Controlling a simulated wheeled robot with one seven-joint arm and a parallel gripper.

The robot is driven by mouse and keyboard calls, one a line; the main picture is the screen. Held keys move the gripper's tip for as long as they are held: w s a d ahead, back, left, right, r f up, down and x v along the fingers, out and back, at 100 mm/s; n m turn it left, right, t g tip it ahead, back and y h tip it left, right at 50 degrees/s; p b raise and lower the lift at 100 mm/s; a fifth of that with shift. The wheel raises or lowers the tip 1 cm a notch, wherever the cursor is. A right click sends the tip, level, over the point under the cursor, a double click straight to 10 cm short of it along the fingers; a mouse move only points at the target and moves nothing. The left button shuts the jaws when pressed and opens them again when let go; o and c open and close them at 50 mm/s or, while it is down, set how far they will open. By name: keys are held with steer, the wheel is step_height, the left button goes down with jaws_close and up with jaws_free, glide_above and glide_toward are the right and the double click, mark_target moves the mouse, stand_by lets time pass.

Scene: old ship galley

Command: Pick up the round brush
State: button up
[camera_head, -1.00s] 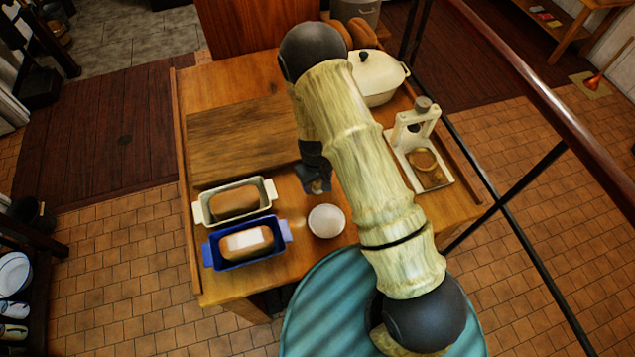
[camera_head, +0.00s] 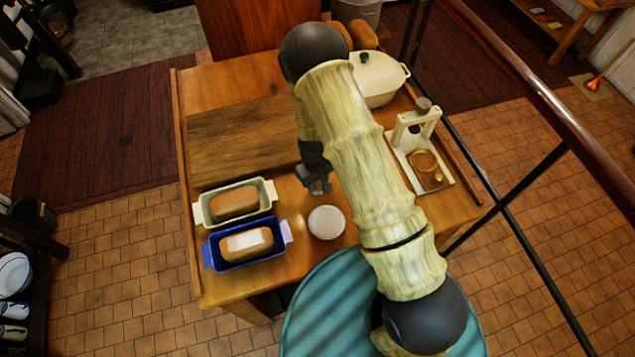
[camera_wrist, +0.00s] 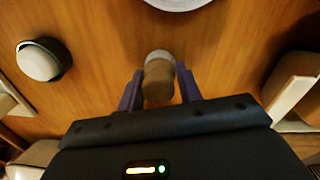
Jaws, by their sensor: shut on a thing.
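My gripper (camera_wrist: 158,90) is shut on the round brush (camera_wrist: 158,80), which shows in the wrist view as a short tan-brown body with a pale grey end between the two purple fingers. In the head view my gripper (camera_head: 318,187) is low over the wooden table, just behind the white bowl. The brush cannot be made out clearly there. I cannot tell whether it touches the table.
The white bowl (camera_head: 327,222) is close to my gripper. A cream loaf pan (camera_head: 203,214) and a blue loaf pan (camera_head: 215,262) stand left. A white press (camera_head: 410,140) and lidded pot (camera_head: 378,80) stand right. A pale domed object (camera_wrist: 40,60) lies left in the wrist view.

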step_height(320, 180, up, 10)
steer(key=b, duration=0.2)
steer(key=shift+b, duration=0.35)
steer(key=shift+f, duration=0.1)
steer(key=shift+o, duration=1.1)
steer(key=shift+c, duration=0.2)
steer(key=w+d+f+m, duration=0.1)
steer(key=w+d+m, duration=0.2)
steer(key=d, duration=0.7)
steer(key=w+d+f+m, duration=0.2)
steer(key=w+d+m, duration=0.1)
steer(key=d, duration=0.7)
steer(key=shift+w+d+f, duration=0.2)
steer(key=shift+d+f, duration=0.05)
steer(key=shift+d, duration=0.1)
